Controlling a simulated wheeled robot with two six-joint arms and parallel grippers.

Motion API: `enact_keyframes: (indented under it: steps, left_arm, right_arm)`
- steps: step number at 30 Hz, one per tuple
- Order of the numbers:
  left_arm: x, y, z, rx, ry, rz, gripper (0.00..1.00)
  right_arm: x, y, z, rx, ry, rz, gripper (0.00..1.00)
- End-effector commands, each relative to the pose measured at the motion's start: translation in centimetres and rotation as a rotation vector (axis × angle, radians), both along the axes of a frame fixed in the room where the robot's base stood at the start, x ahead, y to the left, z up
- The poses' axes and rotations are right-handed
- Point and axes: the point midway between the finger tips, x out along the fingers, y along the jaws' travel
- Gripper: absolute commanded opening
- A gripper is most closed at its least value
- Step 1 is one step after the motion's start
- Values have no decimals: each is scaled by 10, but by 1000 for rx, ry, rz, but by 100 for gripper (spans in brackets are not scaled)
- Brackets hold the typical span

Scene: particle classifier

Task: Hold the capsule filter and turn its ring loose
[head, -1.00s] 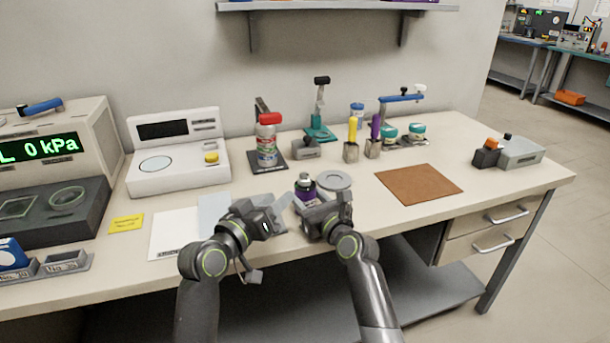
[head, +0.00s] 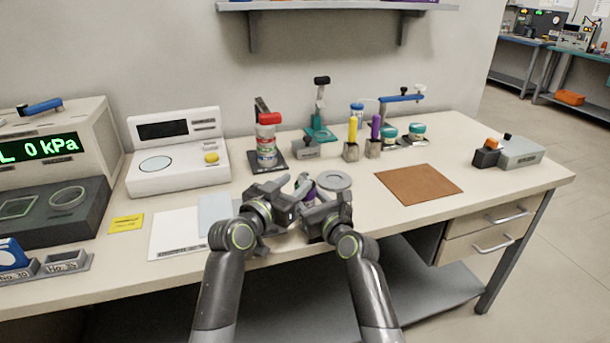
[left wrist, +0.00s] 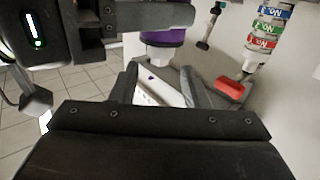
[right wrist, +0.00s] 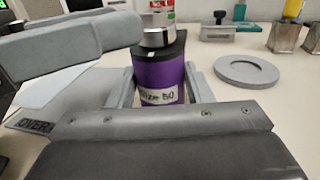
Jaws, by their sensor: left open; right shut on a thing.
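The capsule filter (right wrist: 158,82) is a purple upright cylinder with a handwritten white label, a dark upper band (right wrist: 163,49) and a grey metal top (right wrist: 155,37). My right gripper (right wrist: 160,92) is shut on its body, one finger on each side. In the head view the filter (head: 309,191) is mostly hidden by both grippers. My left gripper (head: 298,184) is open and close to the filter's upper left. In the left wrist view the purple body (left wrist: 163,39) shows beyond the open left fingers (left wrist: 160,78), with nothing between them.
A grey round dish (head: 335,180) stands just right of the filter. A brown mat (head: 419,185) lies at right. White and pale-blue sheets (head: 176,233) lie at left.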

Motion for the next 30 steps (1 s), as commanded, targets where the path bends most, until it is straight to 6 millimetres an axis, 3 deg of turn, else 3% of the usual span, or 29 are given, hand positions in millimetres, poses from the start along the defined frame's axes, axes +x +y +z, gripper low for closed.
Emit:
enact_keyframes:
  steps: [6, 12, 25, 30]
  left_arm:
    - [26, -17, 0, 0, 1, -1, 42]
    - [40, -25, 0, -1, 1, 0, 42]
    - [45, -28, 0, -1, 1, 1, 42]
    - [45, -28, 0, -1, 1, 1, 20]
  right_arm:
    - [0, 0, 0, 0, 1, 0, 0]
    - [0, 0, 0, 0, 1, 0, 0]
    - [0, 0, 0, 0, 1, 0, 0]
    - [0, 0, 0, 0, 1, 0, 0]
